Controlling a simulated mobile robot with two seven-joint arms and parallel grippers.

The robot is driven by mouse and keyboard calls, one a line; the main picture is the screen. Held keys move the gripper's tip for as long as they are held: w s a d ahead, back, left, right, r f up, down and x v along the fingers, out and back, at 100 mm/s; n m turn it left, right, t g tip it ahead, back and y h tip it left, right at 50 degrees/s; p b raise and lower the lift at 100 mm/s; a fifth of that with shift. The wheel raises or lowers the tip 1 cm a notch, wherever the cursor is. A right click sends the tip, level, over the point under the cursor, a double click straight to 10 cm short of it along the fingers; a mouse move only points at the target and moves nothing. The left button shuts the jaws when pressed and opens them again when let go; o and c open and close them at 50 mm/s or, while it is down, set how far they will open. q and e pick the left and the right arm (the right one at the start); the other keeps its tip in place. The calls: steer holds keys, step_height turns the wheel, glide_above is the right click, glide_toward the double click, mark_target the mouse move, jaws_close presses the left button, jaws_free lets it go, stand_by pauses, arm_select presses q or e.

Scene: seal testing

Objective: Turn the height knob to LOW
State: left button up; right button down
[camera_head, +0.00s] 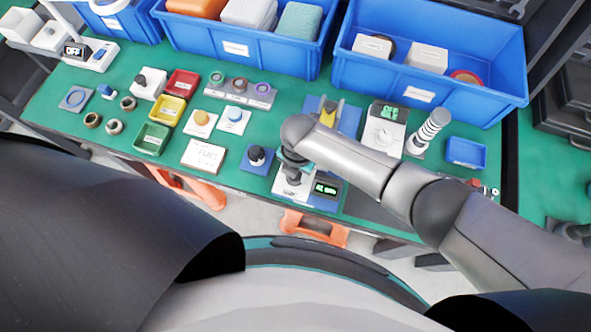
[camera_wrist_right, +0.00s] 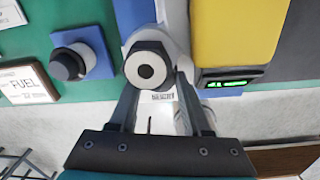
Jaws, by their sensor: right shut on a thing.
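The height knob is a dark hexagonal knob with a pale ring and dark centre (camera_wrist_right: 148,66), seen from above in the right wrist view. It sits on a white device (camera_head: 292,188) at the front edge of the green table. A small label (camera_wrist_right: 163,97), too blurred to read surely, lies just below the knob. My right gripper (camera_wrist_right: 156,82) has a finger on either side of the knob and is shut on it. In the head view my right arm hides most of the knob. A small green-lit display (camera_head: 326,188) stands beside the device. My left gripper is not in view.
A dark knob on a blue plate (camera_head: 257,156) and a FUEL card (camera_head: 204,155) stand left of the device. A white box with a green display (camera_head: 384,130) and a striped cylinder (camera_head: 429,128) stand to its right. Blue bins (camera_head: 430,92) line the back.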

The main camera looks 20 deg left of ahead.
mark_target(298, 176)
steer(key=shift+a, duration=0.1)
stand_by(0.4)
steer(key=shift+c, duration=1.8)
jaws_free()
steer(key=shift+r, duration=0.1)
step_height(298, 176, up, 15)
steer(key=p, duration=0.2)
steer(key=shift+d+p, duration=0.35)
steer(key=shift+d, duration=0.05)
steer(key=shift+s, duration=0.1)
